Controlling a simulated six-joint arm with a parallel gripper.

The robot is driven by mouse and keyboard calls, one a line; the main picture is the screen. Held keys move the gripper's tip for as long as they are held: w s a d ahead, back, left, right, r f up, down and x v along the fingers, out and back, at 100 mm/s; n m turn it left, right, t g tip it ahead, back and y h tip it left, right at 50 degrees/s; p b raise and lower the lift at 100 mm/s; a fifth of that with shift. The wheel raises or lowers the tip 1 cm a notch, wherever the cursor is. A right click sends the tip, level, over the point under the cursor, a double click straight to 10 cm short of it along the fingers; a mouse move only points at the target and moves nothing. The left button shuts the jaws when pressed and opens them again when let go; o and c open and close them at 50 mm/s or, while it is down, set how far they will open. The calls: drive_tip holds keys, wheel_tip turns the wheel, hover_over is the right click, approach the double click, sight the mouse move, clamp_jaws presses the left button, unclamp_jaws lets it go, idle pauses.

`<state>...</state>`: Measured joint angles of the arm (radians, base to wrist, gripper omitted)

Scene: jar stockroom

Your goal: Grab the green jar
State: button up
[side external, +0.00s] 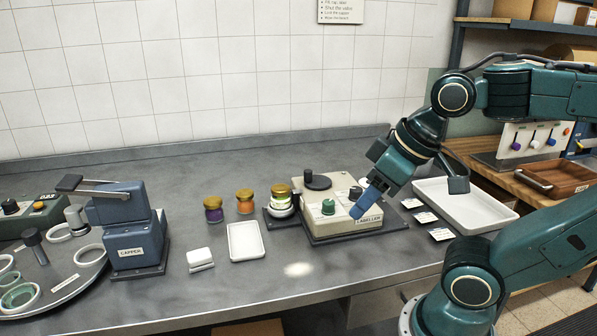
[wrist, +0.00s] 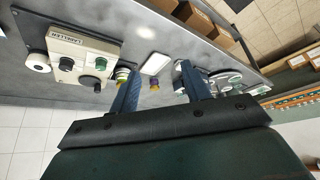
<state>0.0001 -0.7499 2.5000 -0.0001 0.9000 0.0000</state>
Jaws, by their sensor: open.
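The open fingers (wrist: 159,72) also show in the wrist view.
A purple jar (side external: 213,210) and an orange jar (side external: 245,203) stand left of the green jar. A small white tray (side external: 245,241) lies in front of them. The capper (side external: 137,240) stands further left. A large white tray (side external: 470,210) and labels are at right.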

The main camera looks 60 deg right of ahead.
drive_tip(key=o, duration=0.6)
drive_tip(key=shift+o, duration=0.2)
